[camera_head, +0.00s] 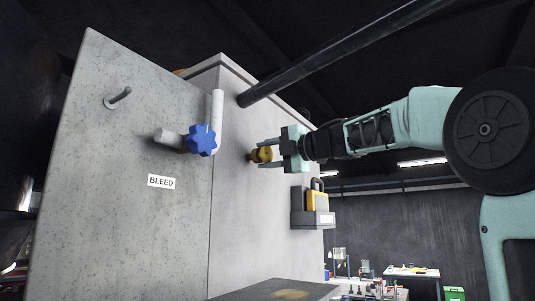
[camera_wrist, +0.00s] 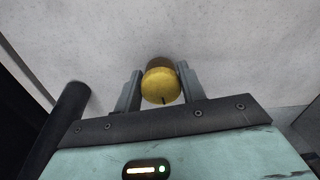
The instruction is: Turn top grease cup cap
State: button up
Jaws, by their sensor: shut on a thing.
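The top grease cup cap (camera_head: 260,155) is a small yellow, brass-like round piece on the grey side wall of the machine, in the middle of the head view. It also shows in the wrist view (camera_wrist: 160,84), with a dark mark at its lower edge. My gripper (camera_head: 266,154) reaches it from the right, level with it. In the wrist view my two fingers (camera_wrist: 160,88) stand on either side of the cap and are shut on it.
A blue star-shaped knob (camera_head: 201,140) on a white pipe and a BLEED label (camera_head: 161,182) are on the panel at the left. A dark bar (camera_head: 340,52) slants above my arm. A grey box with a yellow part (camera_head: 314,206) hangs on the wall below my gripper.

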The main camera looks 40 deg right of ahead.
jog(key=shift+d, duration=0.1)
jog(key=o, duration=1)
jog(key=shift+b+v, duration=3.7)
jog(key=shift+v, duration=5.05)
